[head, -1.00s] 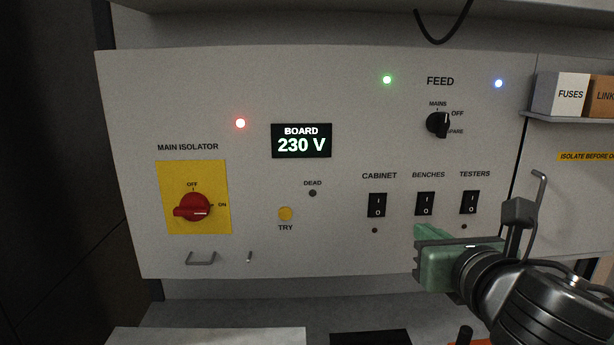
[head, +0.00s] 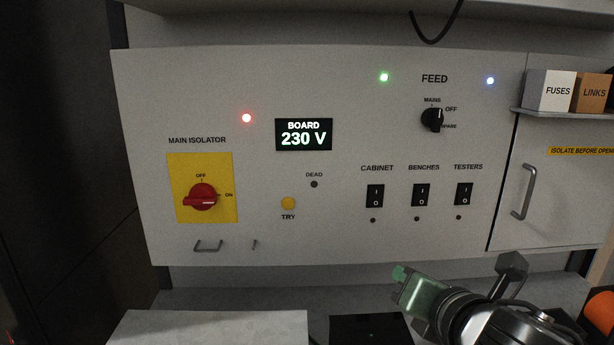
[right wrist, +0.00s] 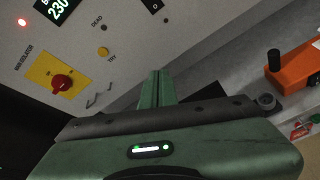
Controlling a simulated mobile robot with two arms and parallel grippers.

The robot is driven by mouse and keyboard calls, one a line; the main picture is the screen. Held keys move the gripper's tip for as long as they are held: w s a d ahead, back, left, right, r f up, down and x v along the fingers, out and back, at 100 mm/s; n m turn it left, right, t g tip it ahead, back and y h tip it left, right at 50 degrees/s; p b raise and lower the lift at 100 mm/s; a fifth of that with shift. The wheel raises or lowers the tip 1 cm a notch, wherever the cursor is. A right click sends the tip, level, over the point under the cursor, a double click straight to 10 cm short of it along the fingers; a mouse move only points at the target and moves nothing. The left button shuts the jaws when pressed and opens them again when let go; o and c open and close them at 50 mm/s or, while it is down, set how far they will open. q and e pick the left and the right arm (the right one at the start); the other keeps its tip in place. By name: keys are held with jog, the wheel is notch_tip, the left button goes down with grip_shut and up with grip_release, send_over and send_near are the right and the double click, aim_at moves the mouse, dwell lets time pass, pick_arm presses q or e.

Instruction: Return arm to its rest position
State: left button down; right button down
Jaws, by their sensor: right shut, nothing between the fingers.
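My right gripper (head: 400,273) is at the lower right of the head view, below the switch panel (head: 350,225) and apart from it. Its green fingers are shut with nothing between them; they also show in the right wrist view (right wrist: 156,88). My left gripper is not in view. On the panel, the red main isolator knob (head: 201,197) sits on a yellow plate, and the board display (head: 304,134) reads 230 V. The feed selector (head: 432,119) and the cabinet (head: 375,196), benches (head: 421,195) and testers (head: 463,194) switches are to the right.
A cabinet door with a bar handle (head: 526,192) is at the right, under a shelf with fuses (head: 549,91) and links (head: 592,93) boxes. A pale block (head: 215,328) and a dark box (head: 370,329) are on the bench. An orange tool (right wrist: 297,70) lies to the right.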

jog(key=s+f+m+g, duration=0.2)
jog(key=s+f+m, duration=0.2)
jog(key=f+m, duration=0.5)
jog(key=s+f+m+g, duration=0.3)
jog(key=f+m, duration=0.4)
jog(key=f, duration=0.5)
jog(key=s+d+f+m+g+h, duration=0.1)
jog(key=s+d+f+m+g, duration=0.2)
jog(key=s+f+m, duration=0.5)
jog(key=s+d+f+m+g, duration=0.2)
jog(key=s+f+m, duration=0.4)
jog(key=s+f, duration=0.3)
notch_tip(320, 180, down, 23)
jog(key=s+g, duration=0.1)
jog(key=s, duration=0.1)
jog(key=s+d+f+g, duration=0.1)
jog(key=s+d+f, duration=0.2)
jog(key=s+f, duration=1.4)
jog(key=shift+f+n+g+h, duration=0.3)
jog(key=shift+f+n, duration=0.1)
jog(key=shift+f, duration=0.3)
